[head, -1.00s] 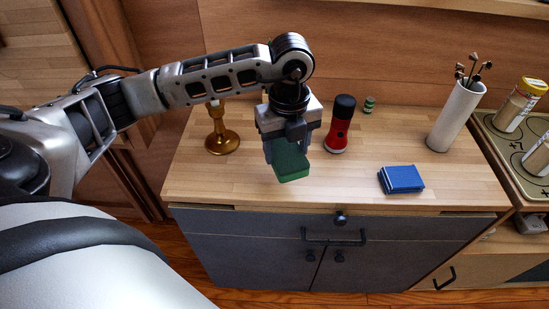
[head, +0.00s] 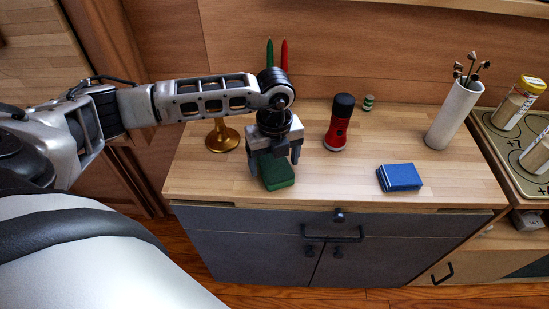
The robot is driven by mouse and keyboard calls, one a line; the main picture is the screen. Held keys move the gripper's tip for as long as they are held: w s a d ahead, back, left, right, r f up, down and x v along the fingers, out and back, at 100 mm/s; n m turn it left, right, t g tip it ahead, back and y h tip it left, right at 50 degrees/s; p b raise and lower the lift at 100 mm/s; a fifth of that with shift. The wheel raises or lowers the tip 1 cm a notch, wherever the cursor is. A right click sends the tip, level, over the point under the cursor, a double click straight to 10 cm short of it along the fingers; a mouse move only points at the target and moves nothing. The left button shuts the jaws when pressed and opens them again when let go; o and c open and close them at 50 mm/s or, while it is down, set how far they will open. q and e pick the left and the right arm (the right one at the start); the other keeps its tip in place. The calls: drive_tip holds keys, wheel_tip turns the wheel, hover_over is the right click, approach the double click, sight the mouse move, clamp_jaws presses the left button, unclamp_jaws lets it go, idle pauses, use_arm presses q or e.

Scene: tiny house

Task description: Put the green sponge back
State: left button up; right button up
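The green sponge (head: 277,175) lies flat on the wooden counter top (head: 335,180), near its front left part. My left gripper (head: 274,160) is just above and behind the sponge, pointing down. Its two fingers are spread apart, with one near the sponge's left side and the other beyond its right side. I cannot tell whether a finger still touches the sponge. A blue sponge-like block (head: 400,177) lies on the counter to the right. My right gripper is not in view.
A red and black flashlight (head: 339,124) stands right of my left gripper. A brass stand (head: 223,138) is at the left. The counter between flashlight and blue block is clear.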

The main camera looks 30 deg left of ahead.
sight(275, 164)
use_arm(q)
wheel_tip(275, 164, up, 12)
drive_tip(key=b, duration=0.1)
idle(0.5)
drive_tip(key=shift+d, duration=0.1)
idle(0.4)
